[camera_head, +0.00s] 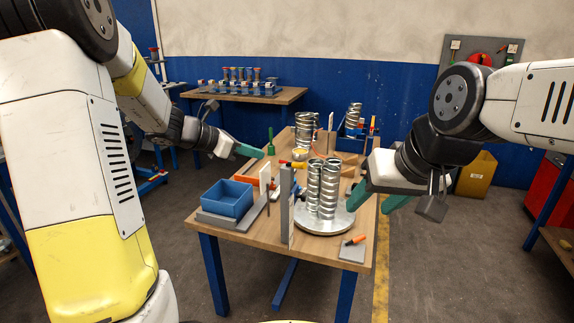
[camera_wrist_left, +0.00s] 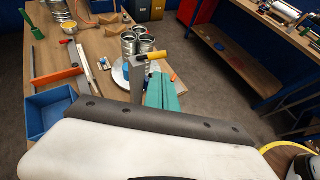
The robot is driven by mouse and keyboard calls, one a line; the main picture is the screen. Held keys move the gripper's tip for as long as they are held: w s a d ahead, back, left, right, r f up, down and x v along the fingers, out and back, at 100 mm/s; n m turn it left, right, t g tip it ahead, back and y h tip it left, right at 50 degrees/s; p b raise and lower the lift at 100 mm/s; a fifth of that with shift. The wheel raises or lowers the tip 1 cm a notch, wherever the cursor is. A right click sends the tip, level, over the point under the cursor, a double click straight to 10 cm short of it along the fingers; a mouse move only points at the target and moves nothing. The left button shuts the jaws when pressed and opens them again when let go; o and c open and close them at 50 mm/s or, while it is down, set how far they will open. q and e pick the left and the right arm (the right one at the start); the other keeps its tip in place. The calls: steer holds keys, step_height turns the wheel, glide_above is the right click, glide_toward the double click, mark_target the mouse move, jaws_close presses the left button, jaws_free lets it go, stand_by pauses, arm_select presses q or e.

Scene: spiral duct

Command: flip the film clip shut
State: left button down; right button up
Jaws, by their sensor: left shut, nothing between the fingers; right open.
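A bundle of spiral ducts (camera_head: 322,187) stands upright on a round silver turntable (camera_head: 325,224); its open tops show in the left wrist view (camera_wrist_left: 137,42). A grey post (camera_head: 286,200) stands left of it, with a yellow-and-black handle (camera_wrist_left: 158,53) at its top that may belong to the film clip. I cannot tell whether the clip is open or shut. My left gripper (camera_head: 250,151) is shut and empty, in the air left of the ducts; its green fingers (camera_wrist_left: 164,92) show in the left wrist view. My right gripper (camera_head: 378,197) is open and empty, beside the turntable's right edge.
A blue bin (camera_head: 228,197) stands at the workbench's left edge. An orange-handled tool (camera_head: 356,240) lies on a grey pad at the front right corner. More silver ducts (camera_head: 305,130) and a green brush-like tool (camera_head: 270,144) stand further back.

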mark_target(297, 165)
arm_select(q)
steer(key=shift+w+a+f, duration=0.15)
steer(key=shift+w+a, duration=0.05)
steer(key=shift+w, duration=0.05)
steer(key=x, duration=1.4)
steer(key=shift+w, duration=0.1)
steer(key=shift+d+n, duration=0.1)
steer(key=shift+n, duration=0.2)
